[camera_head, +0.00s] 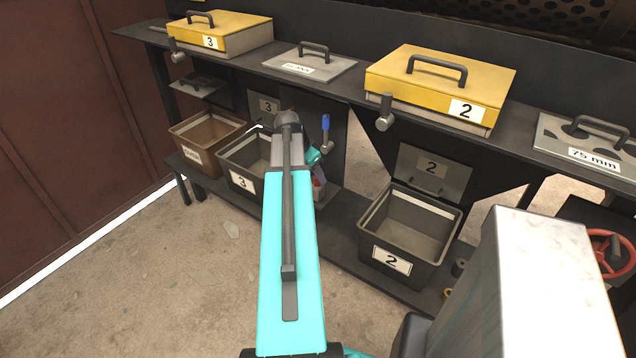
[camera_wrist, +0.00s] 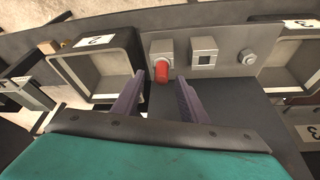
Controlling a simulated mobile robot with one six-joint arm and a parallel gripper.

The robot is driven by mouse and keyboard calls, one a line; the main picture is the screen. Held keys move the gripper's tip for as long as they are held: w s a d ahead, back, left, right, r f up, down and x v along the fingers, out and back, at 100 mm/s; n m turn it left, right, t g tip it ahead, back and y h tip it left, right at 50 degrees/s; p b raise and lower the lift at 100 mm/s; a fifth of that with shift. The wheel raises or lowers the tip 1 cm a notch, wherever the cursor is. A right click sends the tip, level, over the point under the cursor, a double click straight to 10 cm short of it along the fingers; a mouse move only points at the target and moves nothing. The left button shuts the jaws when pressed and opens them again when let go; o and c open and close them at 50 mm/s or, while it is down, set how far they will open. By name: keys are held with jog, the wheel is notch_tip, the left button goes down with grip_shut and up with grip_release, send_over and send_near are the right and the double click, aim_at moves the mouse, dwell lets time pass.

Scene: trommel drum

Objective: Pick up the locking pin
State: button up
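The locking pin appears to be the short red cylinder (camera_wrist: 161,72) at a small grey block (camera_wrist: 165,48) on the dark shelf in the wrist view. My gripper (camera_wrist: 161,79) is open, with its two purple fingers on either side of the red pin in the picture. A gap shows between the pin and each finger. I cannot tell how far the fingertips are from it in depth. In the head view my teal arm hides most of the gripper and the pin; only a small red patch (camera_head: 318,183) shows beside the arm.
Beside the pin's block stands a grey block with a square hole (camera_wrist: 203,54) and a hex-headed piece (camera_wrist: 247,56). Open bins numbered 2 (camera_head: 412,256) and 3 (camera_head: 240,190) flank the spot. A blue-handled lever (camera_head: 326,130) and the upper shelf (camera_head: 335,91) are close to my arm.

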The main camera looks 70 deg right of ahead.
jog(key=shift+p+x, duration=0.3)
jog(key=shift+x, duration=1.1)
grip_shut()
jog(key=shift+r, duration=0.1)
jog(key=shift+r+b, duration=1.2)
jog(key=shift+r, duration=3.75)
jog(key=shift+w, duration=0.1)
